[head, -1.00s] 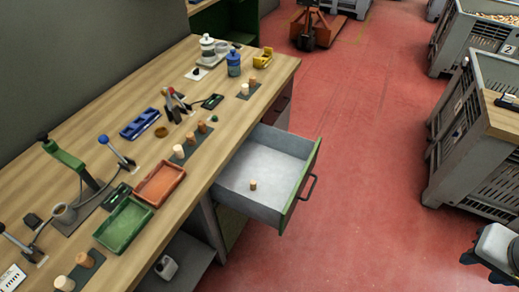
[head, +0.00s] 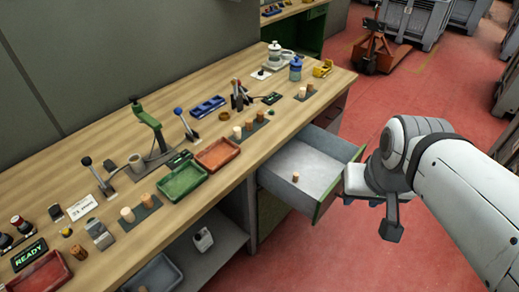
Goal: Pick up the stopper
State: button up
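A small brown cork stopper (head: 295,177) stands on the pale floor of the open drawer (head: 325,157). More stoppers stand on dark plates on the workbench: a row (head: 249,124) near the middle, a pair (head: 127,215) nearer the front and a few (head: 302,92) at the far end. My gripper (head: 391,222) is to the right of the drawer, outside its green front and apart from the stopper. Its fingers are partly hidden by my arm, and I cannot see whether they are open or shut.
The workbench also holds a green tray (head: 183,181), an orange tray (head: 217,154), levers and a blue-lidded jar (head: 295,69). The drawer has walls on all sides. Red floor (head: 340,240) is clear in front. A pallet jack (head: 375,50) and grey crates (head: 412,20) stand behind.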

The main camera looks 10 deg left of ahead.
aim_at(296, 176)
jog(key=u, duration=0.55)
jog(key=i, duration=0.95)
jog(key=u, duration=0.05)
